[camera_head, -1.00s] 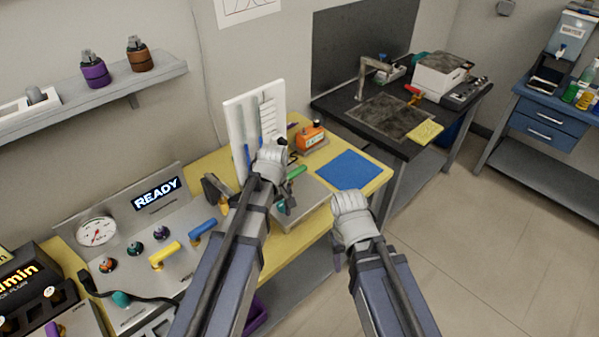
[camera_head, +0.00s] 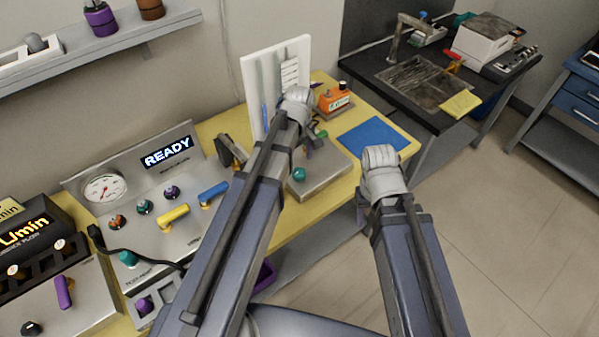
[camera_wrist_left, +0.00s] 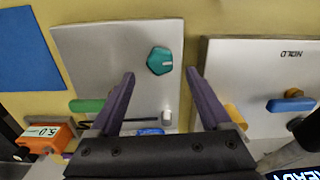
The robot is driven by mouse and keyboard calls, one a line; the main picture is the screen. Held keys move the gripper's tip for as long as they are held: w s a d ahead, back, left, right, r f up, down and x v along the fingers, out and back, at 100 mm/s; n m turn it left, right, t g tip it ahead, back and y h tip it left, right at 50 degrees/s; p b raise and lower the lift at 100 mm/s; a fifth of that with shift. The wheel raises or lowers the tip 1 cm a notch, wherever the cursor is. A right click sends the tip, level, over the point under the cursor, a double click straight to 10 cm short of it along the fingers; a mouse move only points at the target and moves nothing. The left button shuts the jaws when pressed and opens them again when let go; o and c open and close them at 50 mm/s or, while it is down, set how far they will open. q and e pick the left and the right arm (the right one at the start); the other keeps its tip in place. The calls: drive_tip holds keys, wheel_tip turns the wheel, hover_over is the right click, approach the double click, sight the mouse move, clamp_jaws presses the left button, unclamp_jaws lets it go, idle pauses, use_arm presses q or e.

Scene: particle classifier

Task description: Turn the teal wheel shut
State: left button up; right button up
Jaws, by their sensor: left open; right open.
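A teal wheel (camera_head: 299,174), six-sided with a pale mark on it, sits on a grey plate (camera_head: 322,181) on the yellow bench. It also shows in the left wrist view (camera_wrist_left: 160,61). My left gripper (camera_head: 310,148) is over the far part of this plate. In the left wrist view my left gripper (camera_wrist_left: 160,75) is open, its two purple fingers apart, with the wheel showing between and beyond their tips. I see nothing held, and cannot tell the height gap. My right gripper (camera_head: 362,208) is open beside the bench, mostly hidden by its wrist.
A control panel with yellow (camera_head: 173,216) and blue (camera_head: 213,194) handles and other teal knobs (camera_head: 129,259) stands left. An orange device (camera_head: 334,98), white rack (camera_head: 250,95) and blue mat (camera_head: 372,136) lie behind and right.

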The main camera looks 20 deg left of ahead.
sight(299, 171)
use_arm(q)
wheel_tip(299, 171, down, 6)
drive_tip(key=b, duration=0.4)
drive_tip(key=shift+r+b, duration=0.2)
drive_tip(key=shift+b, duration=0.1)
clamp_jaws()
